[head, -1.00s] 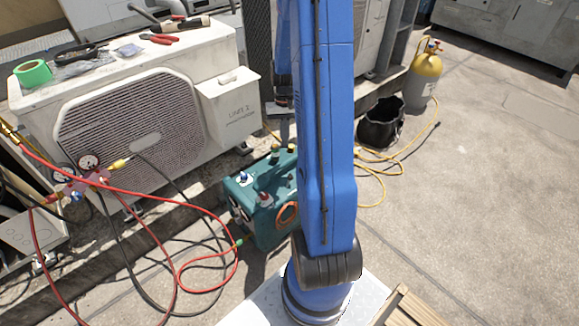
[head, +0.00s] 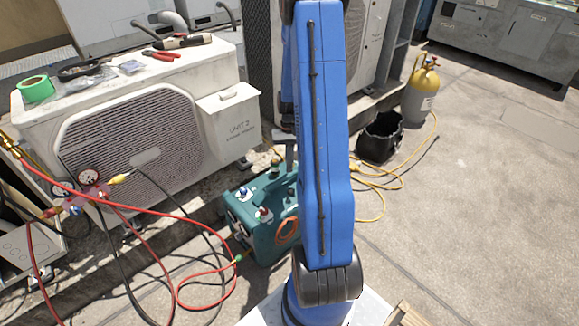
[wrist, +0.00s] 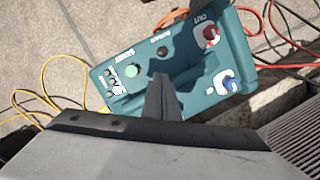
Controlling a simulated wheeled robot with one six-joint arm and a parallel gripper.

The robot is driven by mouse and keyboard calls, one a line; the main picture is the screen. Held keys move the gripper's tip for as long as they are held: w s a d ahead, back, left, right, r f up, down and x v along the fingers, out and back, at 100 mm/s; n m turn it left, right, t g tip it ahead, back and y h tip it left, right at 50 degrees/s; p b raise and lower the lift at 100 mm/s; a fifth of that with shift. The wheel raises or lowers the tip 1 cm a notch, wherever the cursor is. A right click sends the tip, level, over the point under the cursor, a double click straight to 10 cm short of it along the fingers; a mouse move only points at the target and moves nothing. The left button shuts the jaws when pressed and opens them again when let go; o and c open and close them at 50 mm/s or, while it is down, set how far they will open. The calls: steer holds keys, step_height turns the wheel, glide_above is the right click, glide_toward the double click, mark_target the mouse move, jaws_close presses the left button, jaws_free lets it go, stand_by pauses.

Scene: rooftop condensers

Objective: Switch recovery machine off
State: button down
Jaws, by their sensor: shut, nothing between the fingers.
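The teal recovery machine (head: 256,236) stands on the paving in the head view, partly hidden behind my blue arm. In the wrist view the teal machine (wrist: 188,104) shows its top panel. On it are a green button (wrist: 131,70) marked START, small dark controls (wrist: 108,79) beside it, a red knob (wrist: 211,33) marked OUT and a blue knob (wrist: 228,82). My gripper (wrist: 160,79) is shut and empty. Its fingertips appear over the panel between the green button and the blue knob, hiding part of it. I cannot tell whether they touch it.
Red and black hoses (head: 170,255) run from the gauges (head: 88,177) at the left. A white condenser (head: 125,150) stands behind the machine. The right paving is clear.

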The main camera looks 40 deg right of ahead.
steer(key=x, duration=0.7)
steer(key=shift+f, duration=0.3)
